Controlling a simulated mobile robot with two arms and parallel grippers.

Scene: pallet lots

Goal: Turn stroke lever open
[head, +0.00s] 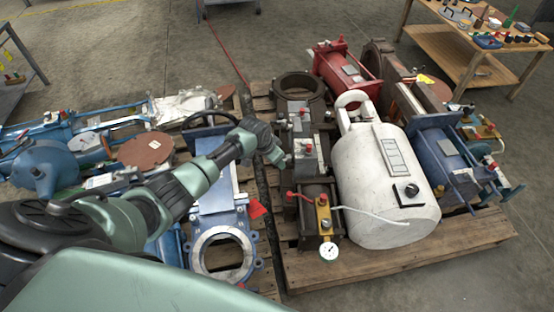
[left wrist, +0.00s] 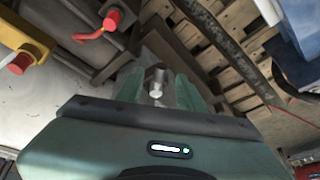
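A red lever (head: 298,195) sits beside a yellow block (head: 323,215) with a red knob, on the dark valve assembly (head: 318,192) in the middle. In the left wrist view the red lever (left wrist: 98,30) is at upper left, near the yellow block (left wrist: 28,40). My left gripper (head: 278,158) reaches over from the left, above and behind the lever in the head view and apart from it. In the left wrist view its fingers (left wrist: 160,88) stand apart. A shiny metal fitting (left wrist: 156,80) shows between them; whether they touch it I cannot tell. My right gripper is not visible.
A pressure gauge (head: 328,252) sticks out in front. Blue valves (head: 222,240) crowd the left. A wooden workbench (head: 455,50) is at the far right.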

